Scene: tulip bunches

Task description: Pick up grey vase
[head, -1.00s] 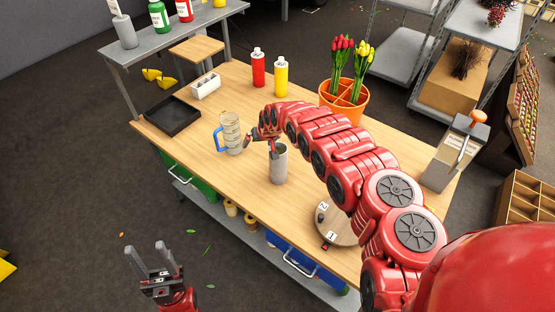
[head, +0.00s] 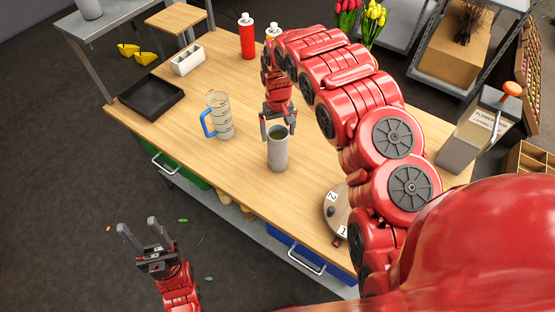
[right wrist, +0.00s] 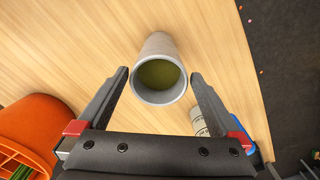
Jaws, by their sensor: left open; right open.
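The grey vase (head: 278,150) stands upright on the wooden table (head: 190,130) in the head view. It is a plain cylinder, and its greenish inside shows through its mouth. My right gripper (head: 278,127) is open above the vase and points down at it. In the right wrist view the vase (right wrist: 158,72) lies ahead, in line with the gap between the open fingers of the right gripper (right wrist: 158,85). No grip on it shows. My left gripper (head: 143,238) is open and empty, off the table's front edge at the lower left.
A clear measuring jug with a blue handle (head: 218,115) stands left of the vase. A black tray (head: 150,97), a white holder (head: 188,61) and a red bottle (head: 247,38) are further back. A round numbered dial (head: 337,212) is at front right. An orange pot (right wrist: 35,130) shows in the right wrist view.

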